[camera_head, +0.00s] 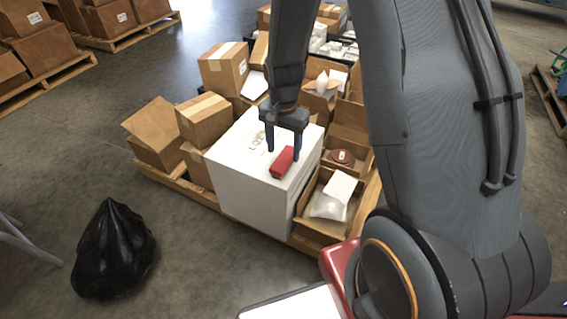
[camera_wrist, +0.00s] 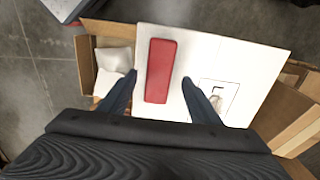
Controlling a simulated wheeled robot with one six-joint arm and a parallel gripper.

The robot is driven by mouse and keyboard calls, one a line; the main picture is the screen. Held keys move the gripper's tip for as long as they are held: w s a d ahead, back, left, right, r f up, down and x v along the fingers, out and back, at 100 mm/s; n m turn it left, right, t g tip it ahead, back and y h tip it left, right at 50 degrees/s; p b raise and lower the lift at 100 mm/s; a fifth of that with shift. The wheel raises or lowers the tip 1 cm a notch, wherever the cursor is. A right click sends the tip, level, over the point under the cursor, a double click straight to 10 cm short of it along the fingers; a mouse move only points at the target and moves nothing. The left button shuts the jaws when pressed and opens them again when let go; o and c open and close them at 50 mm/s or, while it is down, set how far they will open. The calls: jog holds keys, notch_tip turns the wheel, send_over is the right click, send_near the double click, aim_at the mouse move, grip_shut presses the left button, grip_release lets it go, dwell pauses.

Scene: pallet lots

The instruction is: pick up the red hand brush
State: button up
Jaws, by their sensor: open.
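The red hand brush (camera_head: 283,162) lies on top of a large white box (camera_head: 237,185). In the wrist view the brush (camera_wrist: 160,70) is a long red block, lying lengthwise up the picture on the white top (camera_wrist: 222,50). I cannot tell how high the fingertips are above the box top.
A black bag (camera_head: 113,250) sits on the floor at front left.

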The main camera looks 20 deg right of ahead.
aim_at(284, 158)
notch_tip(284, 158, down, 5)
jog(key=shift+r+b, duration=0.2)
jog(key=shift+b, duration=0.2)
jog(key=c, duration=1.2)
jog(key=shift+r+p, duration=0.85)
jog(key=shift+r, duration=4.25)
